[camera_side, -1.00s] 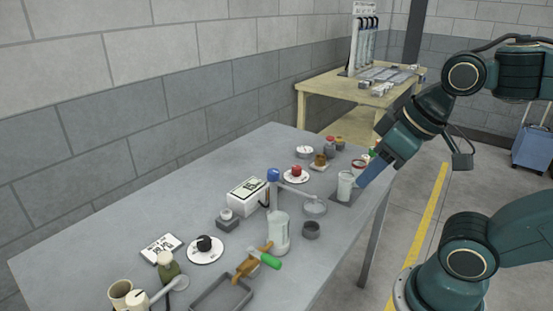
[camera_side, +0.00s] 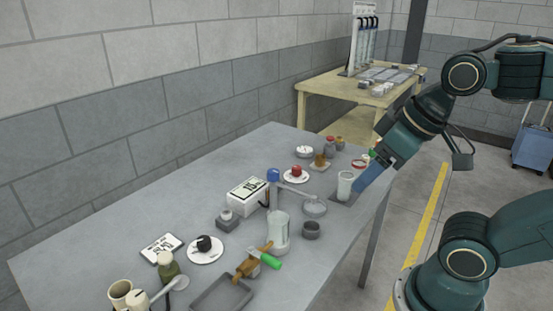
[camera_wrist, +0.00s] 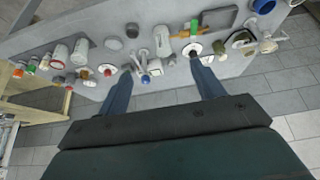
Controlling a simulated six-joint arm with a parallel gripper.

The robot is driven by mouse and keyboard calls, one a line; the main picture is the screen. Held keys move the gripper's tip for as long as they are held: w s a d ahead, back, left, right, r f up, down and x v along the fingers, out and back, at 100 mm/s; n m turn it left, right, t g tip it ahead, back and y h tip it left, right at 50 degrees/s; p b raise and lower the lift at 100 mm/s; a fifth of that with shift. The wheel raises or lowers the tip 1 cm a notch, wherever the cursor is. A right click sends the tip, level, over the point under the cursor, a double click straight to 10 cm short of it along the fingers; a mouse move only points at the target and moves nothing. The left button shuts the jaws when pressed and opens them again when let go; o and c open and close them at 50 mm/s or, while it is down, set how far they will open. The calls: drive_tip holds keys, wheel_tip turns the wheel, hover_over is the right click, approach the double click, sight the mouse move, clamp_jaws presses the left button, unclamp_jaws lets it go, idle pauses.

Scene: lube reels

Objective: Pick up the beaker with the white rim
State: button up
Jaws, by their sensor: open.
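The beaker with the white rim (camera_side: 345,186) is a clear, upright cup near the table's right edge in the side view, on or beside a dark grey patch. A beaker with a red rim (camera_side: 360,164) stands just behind it, and something green (camera_side: 373,154) shows beyond that. My gripper (camera_side: 362,188) has blue fingers that appear just right of the white-rimmed beaker in the side view. In the wrist view my gripper (camera_wrist: 162,68) is open, its two fingers wide apart with nothing held.
The grey table (camera_side: 120,240) also carries a stand with a blue knob (camera_side: 273,175), a white box (camera_side: 248,195), small plates with knobs and an empty tray (camera_side: 222,295). A wooden table (camera_side: 315,85) stands behind.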

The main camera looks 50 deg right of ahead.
drive_tip(key=shift+w, duration=0.1)
drive_tip(key=w+d+f+m+g+h, duration=0.1)
drive_tip(key=w+d+f+m+g, duration=0.2)
drive_tip(key=w+d+m, duration=0.7)
drive_tip(key=w+d+f+m+g, duration=0.1)
drive_tip(key=d+f, duration=0.4)
drive_tip(key=d, duration=0.5)
drive_tip(key=w+d+f+m+g+y, duration=0.1)
drive_tip(key=w+d+f, duration=0.2)
drive_tip(key=d+f, duration=0.3)
drive_tip(key=d, duration=0.4)
drive_tip(key=shift+w+f+m+g, duration=0.15)
drive_tip(key=shift+w+m+g, duration=0.15)
drive_tip(key=shift+w+m, duration=0.1)
drive_tip(key=shift+f, duration=0.1)
